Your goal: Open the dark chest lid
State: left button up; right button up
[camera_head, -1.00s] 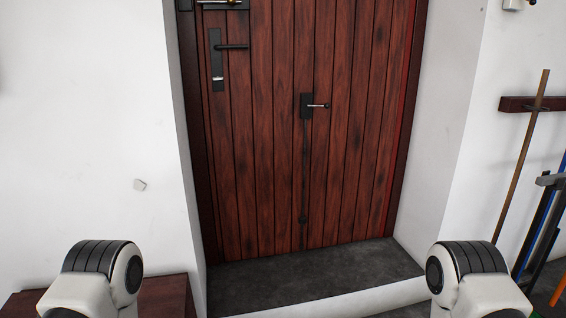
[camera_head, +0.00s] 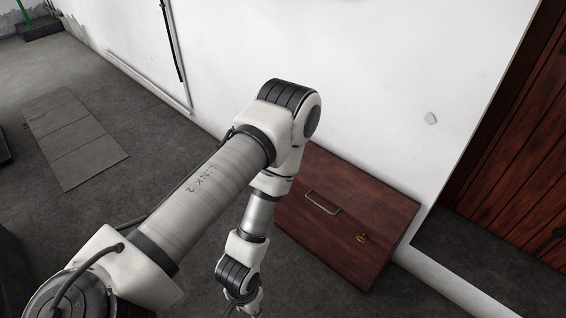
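The dark reddish-brown wooden chest (camera_head: 375,215) stands on the floor against the white wall, right of centre. Its lid looks closed. A metal handle (camera_head: 322,203) and a small brass-coloured latch (camera_head: 361,238) show on it. My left arm crosses the view from the lower left and hides the chest's left end. The arm's wrist hangs down in front of the chest, and its gripper is cut off at the bottom edge, so its fingers cannot be made out. My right gripper is not in view.
A wooden door (camera_head: 520,150) with a raised dark step (camera_head: 480,255) is at the right. A flat grey panel (camera_head: 75,140) lies on the floor at the left. Open grey floor (camera_head: 130,110) lies left of the chest.

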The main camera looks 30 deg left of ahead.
aim_at(384, 212)
jog(key=u, duration=0.7)
jog(key=i+l+z, duration=0.15)
jog(key=i+z, duration=0.15)
jog(key=i, duration=0.3)
